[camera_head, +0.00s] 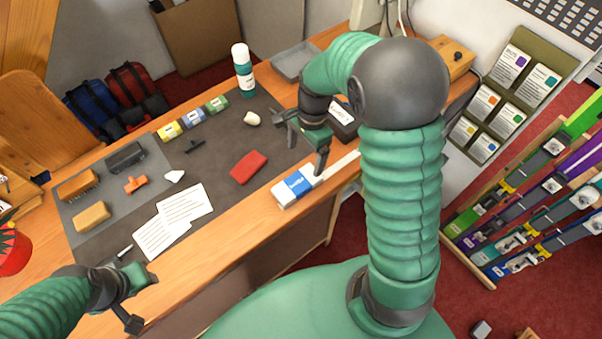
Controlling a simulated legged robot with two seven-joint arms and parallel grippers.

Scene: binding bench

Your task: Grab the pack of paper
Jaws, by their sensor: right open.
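A white and blue pack (296,187), which looks like the pack of paper, lies near the front edge of the wooden bench. My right gripper (306,158) is open above and behind it, fingers spread. One fingertip is close to the pack's right end; I cannot tell whether it touches. Nothing is between the fingers. My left gripper (143,299) is open and empty at the bench's front edge, at lower left, away from the pack. Two loose printed sheets (184,203) lie on the grey mat.
A red block (248,167) lies left of the pack. A black box (343,121) stands behind the pack, close to my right gripper. The mat (225,140) has clear patches.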

